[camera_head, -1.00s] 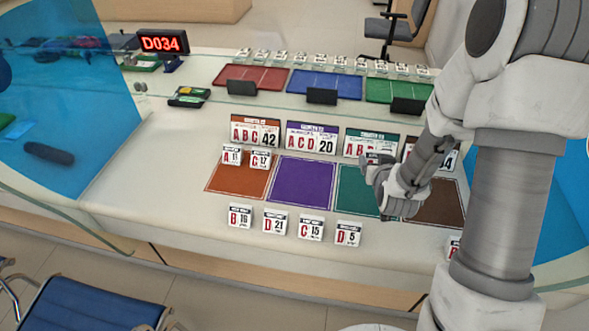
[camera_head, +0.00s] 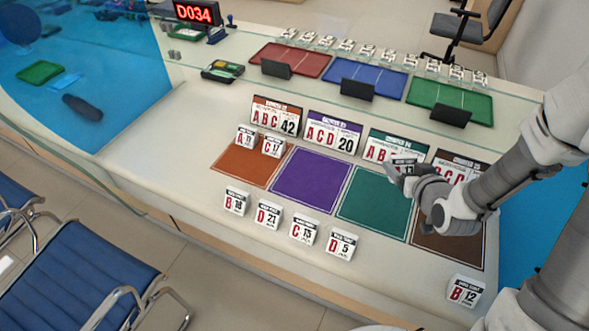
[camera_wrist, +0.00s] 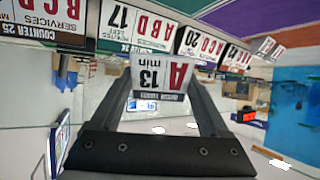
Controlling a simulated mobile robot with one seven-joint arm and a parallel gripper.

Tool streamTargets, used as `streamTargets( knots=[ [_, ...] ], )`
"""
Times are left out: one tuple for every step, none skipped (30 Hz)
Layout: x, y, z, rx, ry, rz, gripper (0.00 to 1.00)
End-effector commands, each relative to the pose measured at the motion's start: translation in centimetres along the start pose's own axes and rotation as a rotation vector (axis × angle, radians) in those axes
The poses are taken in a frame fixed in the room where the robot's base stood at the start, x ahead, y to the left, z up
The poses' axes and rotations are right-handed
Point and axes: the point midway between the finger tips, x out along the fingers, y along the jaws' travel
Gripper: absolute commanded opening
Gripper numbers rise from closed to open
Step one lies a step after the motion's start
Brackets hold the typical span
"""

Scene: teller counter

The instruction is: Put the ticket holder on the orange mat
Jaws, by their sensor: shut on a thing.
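My gripper (camera_head: 398,172) is shut on a white ticket holder (camera_head: 404,163), held above the back of the teal mat. In the wrist view the ticket holder (camera_wrist: 160,72) sits between the two fingers, upside down in the picture, and reads A 13. The orange mat (camera_head: 238,168) lies at the left end of the row of mats, well left of my gripper. Ticket holder A 11 (camera_head: 246,136) and ticket holder C 17 (camera_head: 272,146) stand at its back edge; the front of the orange mat is bare.
The purple mat (camera_head: 309,180), teal mat (camera_head: 373,204) and brown mat (camera_head: 450,245) fill the row. Tall counter signs (camera_head: 332,133) stand behind them. Several ticket holders (camera_head: 303,229) stand in front, with B 12 (camera_head: 466,291) at the right. The counter left of the orange mat is clear.

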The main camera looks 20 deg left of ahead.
Motion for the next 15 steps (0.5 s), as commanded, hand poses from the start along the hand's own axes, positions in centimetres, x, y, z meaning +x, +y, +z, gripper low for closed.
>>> streamTargets(
  knots=[
    [0.0,-1.4,0.8,-0.03,0.001,-0.055,0.23],
    [-0.2,-2.2,1.0,-0.049,0.002,-0.087,0.23],
    [-0.4,-3.2,1.3,-0.072,0.003,-0.126,0.23],
    [-0.6,-3.9,1.5,-0.087,0.003,-0.154,0.23],
    [-0.8,-4.5,1.6,-0.102,0.004,-0.178,0.23],
    [-1.0,-5.2,1.8,-0.118,0.005,-0.206,0.23],
    [-1.1,-5.6,1.9,-0.129,0.006,-0.223,0.23],
    [-1.2,-6.0,2.0,-0.138,0.007,-0.238,0.23],
    [-1.3,-6.5,2.1,-0.148,0.008,-0.255,0.23],
    [-1.3,-6.7,2.2,-0.154,0.008,-0.264,0.23],
    [-1.2,-6.9,2.3,-0.158,0.009,-0.27,0.23],
    [-0.8,-7.2,2.5,-0.162,0.01,-0.275,0.23],
    [-0.5,-7.4,2.6,-0.164,0.01,-0.278,0.23],
    [0.0,-7.7,2.8,-0.165,0.009,-0.279,0.23],
    [0.7,-8.0,2.9,-0.165,0.01,-0.28,0.23]
  ],
)
